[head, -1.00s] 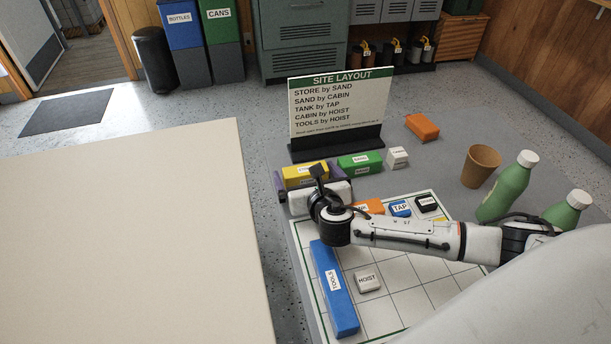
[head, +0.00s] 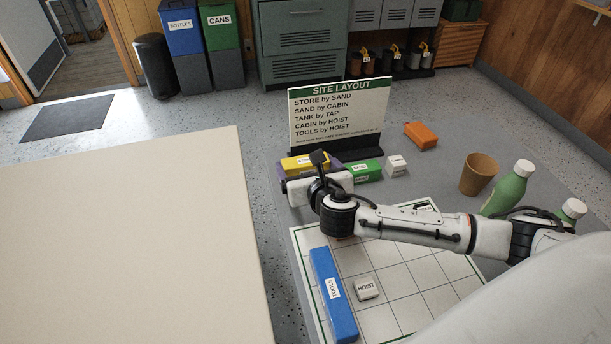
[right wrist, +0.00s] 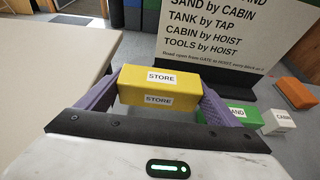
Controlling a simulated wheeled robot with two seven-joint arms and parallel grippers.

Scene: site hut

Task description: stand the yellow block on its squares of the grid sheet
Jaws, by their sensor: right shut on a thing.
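The yellow block (right wrist: 161,86), labelled STORE, sits between the two purple fingers of my right gripper (right wrist: 155,100) in the right wrist view. My right gripper is shut on it. In the head view the yellow block (head: 302,163) shows just behind the white gripper body, partly hidden by it. The grid sheet (head: 399,282) lies to the front of my right arm, which covers its far part. A blue TOOLS block (head: 333,295) lies along its left side and a white HOIST block (head: 367,289) stands beside it. My left gripper is not in view.
The SITE LAYOUT sign (head: 338,110) stands behind the gripper. A green SAND block (head: 367,171), a white CABIN block (head: 396,165) and an orange block (head: 421,135) are near it. A brown cup (head: 478,172) and green bottles (head: 508,188) stand at the right.

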